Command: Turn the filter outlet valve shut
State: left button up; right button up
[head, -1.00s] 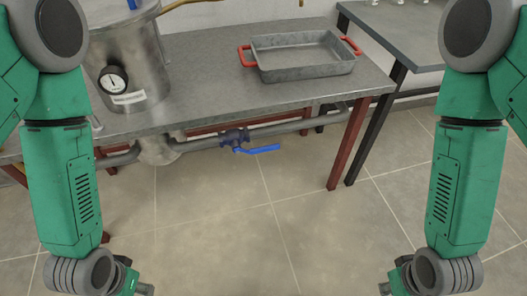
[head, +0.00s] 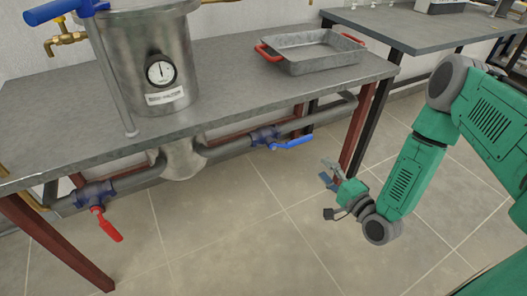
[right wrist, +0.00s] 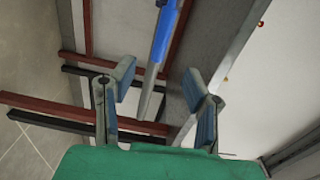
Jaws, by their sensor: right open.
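A valve body (head: 264,136) sits in the grey pipe under the table, right of the filter vessel (head: 150,55). Its blue lever (head: 291,142) points right, roughly along the pipe. A second valve, with a red lever (head: 107,225), is at the lower left, its lever crosswise to its pipe. No label shows which is the outlet. My right gripper (head: 327,173) is open and empty, right of the blue lever and a little below it. In the right wrist view the blue lever (right wrist: 163,38) appears ahead, between the open fingers, apparently not touched. My left gripper is out of view.
The metal table (head: 225,75) overhangs the pipes. A grey tray with red handles (head: 315,55) stands on it. A red-brown table leg (head: 356,130) is close behind my right gripper. The tiled floor (head: 240,230) in front is clear.

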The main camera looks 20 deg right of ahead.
aim_at(301, 143)
jog(key=w+b, duration=0.1)
jog(key=w, duration=0.2)
jog(key=w+a+b, duration=0.1)
jog(key=w, duration=0.3)
jog(key=w+b, duration=0.1)
jog(key=w, duration=0.3)
jog(key=shift+a+r, duration=0.1)
jog(key=shift+a, duration=0.15)
jog(key=w, duration=0.1)
jog(key=w+d, duration=0.1)
jog(key=shift+w+f+b, duration=0.2)
jog(key=shift+w+b, duration=0.1)
jog(key=shift+w+d+f+m, duration=0.1)
jog(key=shift+w+d+m, duration=0.1)
jog(key=shift+d+m, duration=0.15)
jog(key=shift+a, duration=0.35)
jog(key=shift+a+r, duration=0.25)
jog(key=shift+a, duration=0.1)
grip_shut()
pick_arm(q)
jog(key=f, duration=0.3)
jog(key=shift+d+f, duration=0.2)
pick_arm(e)
jog(key=shift+d, duration=0.1)
